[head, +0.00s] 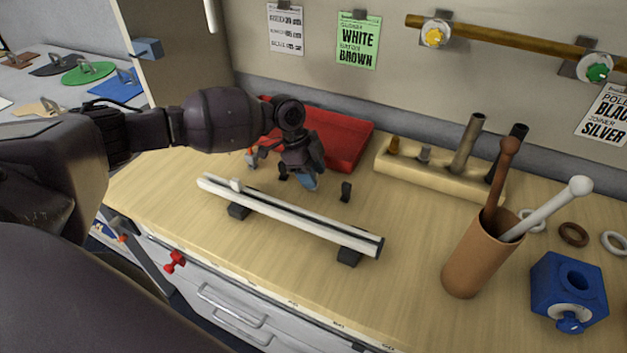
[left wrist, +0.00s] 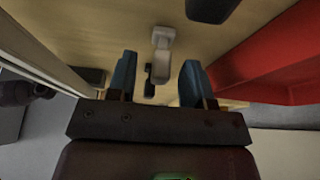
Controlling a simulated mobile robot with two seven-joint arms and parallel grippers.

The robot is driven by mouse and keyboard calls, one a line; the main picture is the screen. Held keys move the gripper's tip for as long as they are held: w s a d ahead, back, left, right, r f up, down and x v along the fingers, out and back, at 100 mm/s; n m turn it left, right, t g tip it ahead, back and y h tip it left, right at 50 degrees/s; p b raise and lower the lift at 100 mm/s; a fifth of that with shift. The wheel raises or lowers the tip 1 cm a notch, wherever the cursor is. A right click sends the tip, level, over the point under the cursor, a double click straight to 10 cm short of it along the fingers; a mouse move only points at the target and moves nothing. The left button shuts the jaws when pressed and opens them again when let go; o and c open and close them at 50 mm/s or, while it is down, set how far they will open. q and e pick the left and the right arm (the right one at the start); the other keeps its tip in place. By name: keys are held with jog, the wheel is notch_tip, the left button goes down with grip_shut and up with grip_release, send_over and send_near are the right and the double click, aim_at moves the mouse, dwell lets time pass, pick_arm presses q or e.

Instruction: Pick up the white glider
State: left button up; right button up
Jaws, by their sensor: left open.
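A small white piece that looks like the white glider (left wrist: 162,42) lies on the wooden table in the left wrist view, just beyond and between the fingertips. A small dark part (left wrist: 149,78) shows beside it. My left gripper (head: 304,176) points down over the table between the white rail and the red tray; it also shows in the left wrist view (left wrist: 157,76), with blue fingers apart and nothing held. In the head view the gripper seems to hide this piece. Another small white block (head: 237,185) sits on the rail near its left end. My right gripper is not in view.
The white rail (head: 300,220) stands on dark feet in front of the gripper. The red tray (head: 345,140) is close behind. A small dark upright piece (head: 346,191) stands to the right. A wooden peg block (head: 430,176), brown cup (head: 477,262) and blue block (head: 568,290) are farther right.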

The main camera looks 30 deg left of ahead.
pick_arm(q)
jog(key=shift+d+f, duration=0.1)
jog(key=shift+f, duration=0.2)
jog(key=shift+c, duration=0.8)
grip_shut()
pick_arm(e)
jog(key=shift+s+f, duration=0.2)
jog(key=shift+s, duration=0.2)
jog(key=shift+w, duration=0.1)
